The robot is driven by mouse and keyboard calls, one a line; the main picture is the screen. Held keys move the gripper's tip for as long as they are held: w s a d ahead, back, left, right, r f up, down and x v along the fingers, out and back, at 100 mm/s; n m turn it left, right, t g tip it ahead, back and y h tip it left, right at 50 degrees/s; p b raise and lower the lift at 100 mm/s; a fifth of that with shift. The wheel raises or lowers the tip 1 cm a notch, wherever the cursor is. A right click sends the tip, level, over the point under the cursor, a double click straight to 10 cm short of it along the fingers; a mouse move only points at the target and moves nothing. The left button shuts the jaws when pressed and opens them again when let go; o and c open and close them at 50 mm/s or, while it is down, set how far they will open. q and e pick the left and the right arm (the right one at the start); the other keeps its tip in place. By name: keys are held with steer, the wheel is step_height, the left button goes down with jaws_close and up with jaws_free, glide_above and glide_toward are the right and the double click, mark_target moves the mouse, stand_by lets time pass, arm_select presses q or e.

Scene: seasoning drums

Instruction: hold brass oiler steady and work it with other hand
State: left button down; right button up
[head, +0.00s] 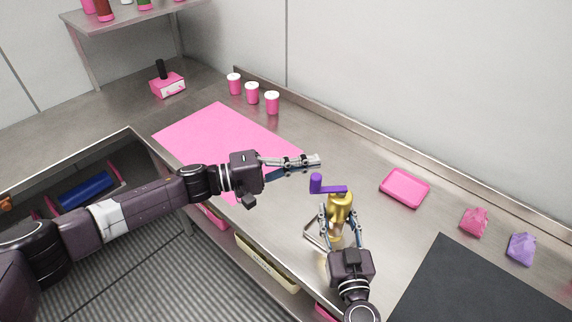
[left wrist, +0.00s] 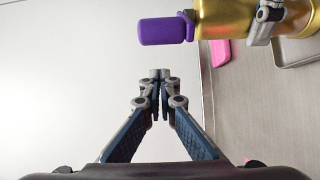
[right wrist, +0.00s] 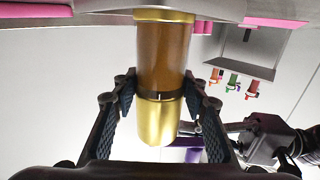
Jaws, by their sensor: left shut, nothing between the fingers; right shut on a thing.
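The brass oiler (head: 341,203) stands above the steel counter, gold with an amber see-through section and a purple crank handle (head: 316,184) pointing left. My right gripper (head: 338,217) is shut around its gold body; in the right wrist view the oiler (right wrist: 160,115) sits between the two fingers (right wrist: 163,98). My left gripper (head: 317,161) is shut and empty, up and left of the oiler, close to the handle but apart from it. In the left wrist view the shut fingertips (left wrist: 161,76) are below the purple handle (left wrist: 162,30), with a gap between.
A pink mat (head: 215,130) lies left on the steel counter (head: 365,160), with several pink cups (head: 252,93) behind it. A pink tray (head: 405,188), a pink bag (head: 474,221) and a purple bag (head: 521,249) are to the right. A black mat (head: 480,285) lies front right.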

steer(key=shift+a, duration=0.1)
arm_select(q)
steer(key=s, duration=0.1)
steer(key=s+a, duration=0.1)
steer(key=s, duration=0.1)
steer(key=shift+s, duration=0.3)
